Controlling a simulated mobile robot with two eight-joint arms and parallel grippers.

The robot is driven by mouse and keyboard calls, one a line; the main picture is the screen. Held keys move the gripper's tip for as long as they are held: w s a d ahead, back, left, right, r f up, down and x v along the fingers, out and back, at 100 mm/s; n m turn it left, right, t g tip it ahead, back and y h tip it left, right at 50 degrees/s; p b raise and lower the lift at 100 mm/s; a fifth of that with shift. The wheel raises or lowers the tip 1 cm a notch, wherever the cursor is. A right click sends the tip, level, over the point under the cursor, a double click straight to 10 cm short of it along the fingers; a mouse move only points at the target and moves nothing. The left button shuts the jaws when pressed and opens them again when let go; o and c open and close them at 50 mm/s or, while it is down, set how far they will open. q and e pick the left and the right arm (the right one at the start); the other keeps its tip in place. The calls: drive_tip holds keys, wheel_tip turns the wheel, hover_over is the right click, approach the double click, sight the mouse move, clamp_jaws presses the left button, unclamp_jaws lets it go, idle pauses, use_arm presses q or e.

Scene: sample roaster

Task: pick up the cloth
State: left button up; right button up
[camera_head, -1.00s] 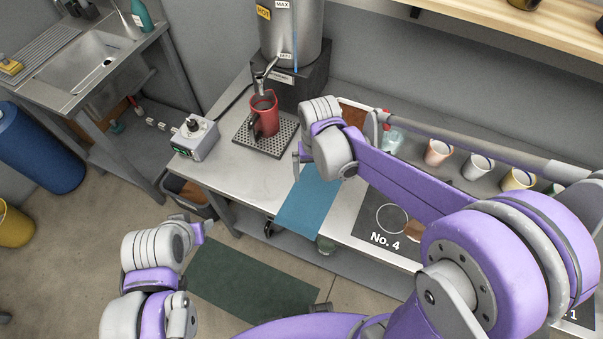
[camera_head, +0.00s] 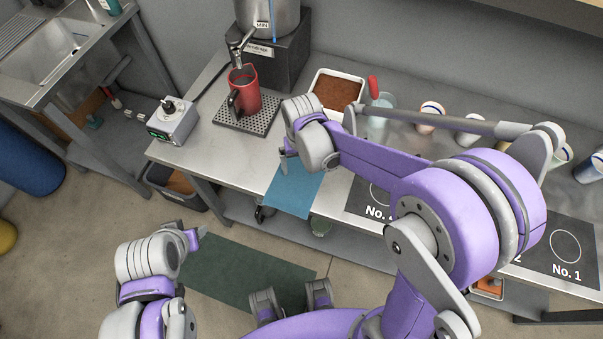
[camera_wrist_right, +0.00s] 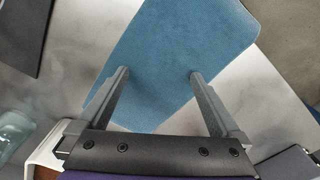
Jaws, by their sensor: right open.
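The blue cloth (camera_head: 295,190) lies flat on the steel worktop and reaches its front edge in the head view. My right gripper (camera_head: 287,160) is at the cloth's left back part, fingers pointing down, with the wrist hiding some of the cloth. In the right wrist view the cloth (camera_wrist_right: 185,45) lies under and beyond the fingers. The right gripper (camera_wrist_right: 160,75) is open there, with nothing held between its fingertips; whether they touch the cloth I cannot tell. My left gripper (camera_head: 198,236) is away from the worktop at lower left, its jaw opening unclear.
A red mug (camera_head: 246,92) stands on a drip tray (camera_head: 228,119) behind the cloth to the left. A white tray of brown grounds (camera_head: 338,92) and several cups stand behind my right arm. A black numbered mat (camera_head: 362,202) lies right of the cloth. A grey control box (camera_head: 172,122) sits left.

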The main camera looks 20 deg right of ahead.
use_arm(q)
drive_tip(key=shift+s+f, duration=0.1)
drive_tip(key=shift+f, duration=0.2)
use_arm(e)
drive_tip(key=shift+f, duration=0.3)
drive_tip(key=shift+c, duration=0.4)
clamp_jaws()
idle(0.4)
use_arm(q)
drive_tip(key=w+r+p, duration=0.3)
drive_tip(key=r+p, duration=0.3)
drive_tip(key=r, duration=0.2)
drive_tip(key=shift+w+r+t, duration=0.35)
drive_tip(key=shift+t, duration=0.05)
use_arm(e)
wheel_tip(320, 180, up, 12)
drive_tip(key=shift+w, duration=0.2)
use_arm(q)
drive_tip(key=shift+s, duration=0.2)
use_arm(e)
drive_tip(key=shift+s, duration=0.2)
use_arm(q)
drive_tip(key=shift+d+f, duration=0.1)
use_arm(e)
drive_tip(key=shift+d, duration=0.1)
